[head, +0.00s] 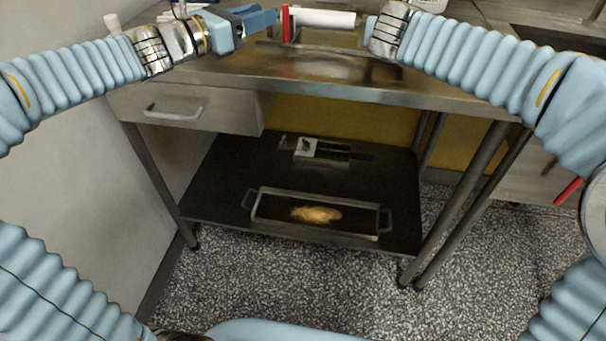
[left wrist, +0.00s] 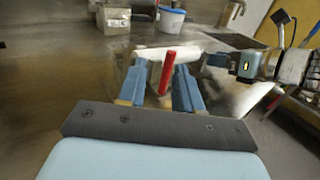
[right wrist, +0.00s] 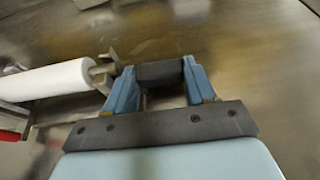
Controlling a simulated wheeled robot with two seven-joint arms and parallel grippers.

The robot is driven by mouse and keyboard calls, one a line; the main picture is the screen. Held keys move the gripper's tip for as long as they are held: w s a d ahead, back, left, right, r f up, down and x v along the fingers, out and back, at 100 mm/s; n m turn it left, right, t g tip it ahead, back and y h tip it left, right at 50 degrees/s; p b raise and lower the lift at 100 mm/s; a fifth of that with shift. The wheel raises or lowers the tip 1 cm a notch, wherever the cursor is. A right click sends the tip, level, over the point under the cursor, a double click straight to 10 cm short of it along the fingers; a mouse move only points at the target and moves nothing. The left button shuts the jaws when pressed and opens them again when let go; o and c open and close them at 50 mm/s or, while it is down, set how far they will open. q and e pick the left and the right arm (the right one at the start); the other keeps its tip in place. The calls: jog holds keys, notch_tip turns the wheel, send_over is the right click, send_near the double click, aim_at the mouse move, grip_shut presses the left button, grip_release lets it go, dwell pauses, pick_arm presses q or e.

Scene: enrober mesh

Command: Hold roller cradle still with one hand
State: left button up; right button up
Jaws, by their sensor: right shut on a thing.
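The roller cradle's metal end bracket (right wrist: 104,72) shows in the right wrist view, with the white roller (right wrist: 60,80) lying across it. The white roller also shows on the table in the head view (head: 325,18). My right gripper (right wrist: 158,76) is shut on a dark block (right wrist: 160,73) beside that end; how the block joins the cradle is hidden. My left gripper (head: 262,20) is open at the other end. In the left wrist view a red upright bar (left wrist: 167,72) stands in line between its spread fingers, apparently just beyond the tips.
The steel table (head: 240,75) has a drawer (head: 185,108) at left. On its lower shelf (head: 210,180) sit a handled tray (head: 270,222) and a small device (head: 306,147). A bucket (left wrist: 171,20) and a metal container (left wrist: 113,20) stand behind.

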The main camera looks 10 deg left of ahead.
pick_arm(q)
jog(key=x, duration=0.4)
jog(key=d+x, duration=0.1)
jog(key=x, duration=0.1)
jog(key=shift+s, duration=0.35)
pick_arm(e)
jog(key=shift+a, duration=0.1)
pick_arm(q)
jog(key=d, duration=1.1)
jog(key=shift+s+d, duration=0.3)
jog(key=shift+s, duration=0.1)
jog(key=v, duration=1.1)
jog(key=shift+s+a, duration=0.2)
jog(key=shift+a, duration=0.2)
jog(key=s+d+f+m+g+h, duration=0.1)
jog(key=s+d+f+m+g, duration=0.45)
jog(key=f, duration=0.35)
jog(key=a+f+m+g+y, duration=0.1)
jog(key=f+m+g+y, duration=0.1)
jog(key=f, duration=1)
jog(key=a+f+m+g+y, duration=0.2)
jog(key=f+m+y, duration=0.1)
jog(key=f, duration=0.9)
jog(key=shift+w+a+f, duration=0.2)
jog(key=shift+a, duration=0.05)
jog(key=shift+m, duration=0.25)
